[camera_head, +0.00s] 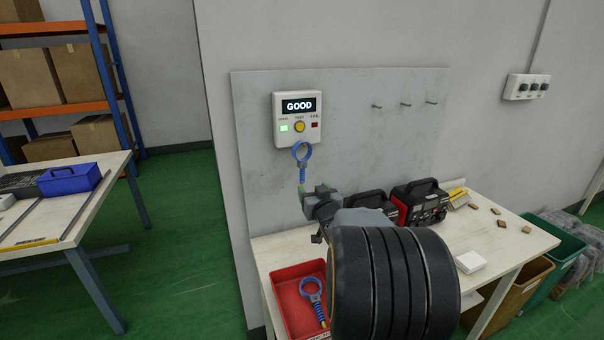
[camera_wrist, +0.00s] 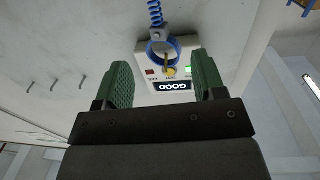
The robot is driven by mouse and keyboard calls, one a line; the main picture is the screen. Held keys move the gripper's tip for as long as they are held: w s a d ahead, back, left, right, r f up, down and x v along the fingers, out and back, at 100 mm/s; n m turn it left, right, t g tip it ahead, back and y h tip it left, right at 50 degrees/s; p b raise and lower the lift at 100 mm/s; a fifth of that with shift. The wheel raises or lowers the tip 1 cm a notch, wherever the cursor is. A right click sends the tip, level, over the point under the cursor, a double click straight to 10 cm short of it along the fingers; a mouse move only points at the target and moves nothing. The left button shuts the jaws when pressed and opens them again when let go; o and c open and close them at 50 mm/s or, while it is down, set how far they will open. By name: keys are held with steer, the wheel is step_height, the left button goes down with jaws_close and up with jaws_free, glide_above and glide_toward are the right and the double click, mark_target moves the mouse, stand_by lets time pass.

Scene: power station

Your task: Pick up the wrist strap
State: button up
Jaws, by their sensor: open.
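A blue wrist strap (camera_head: 302,153) with a coiled cord hangs at the lower edge of the white tester (camera_head: 286,103) on the wall panel. In the wrist view, its ring (camera_wrist: 151,55) lies in front of the tester (camera_wrist: 149,77), beyond and between my two green fingers. My gripper (camera_head: 304,190) is open and empty, close below the strap in the head view; it also shows in the wrist view (camera_wrist: 164,75). The cord's lower end is hidden near my gripper. A second blue strap (camera_head: 313,292) lies in the red tray (camera_head: 283,290) on the bench.
The tester reads GOOD with a green light lit. Bare hooks (camera_head: 405,103) stick out of the panel on the right. Dark toolboxes (camera_head: 421,203) stand on the bench (camera_head: 520,245) behind my arm. Another table (camera_head: 85,205) with a blue box (camera_head: 70,179) is at left.

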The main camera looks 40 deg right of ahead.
mark_target(303, 172)
steer(key=x, duration=0.4)
steer(key=p+x, duration=0.1)
steer(key=x, duration=0.4)
steer(key=p+x, duration=0.1)
steer(key=x, duration=0.3)
steer(key=shift+w+d, duration=0.15)
steer(key=shift+d, duration=0.2)
steer(key=c, duration=1)
steer(key=shift+c, duration=0.2)
steer(key=shift+r, duration=0.15)
steer(key=shift+r, duration=0.65)
steer(key=b+v, duration=0.1)
steer(key=v, duration=1.7)
steer(key=shift+b, duration=0.4)
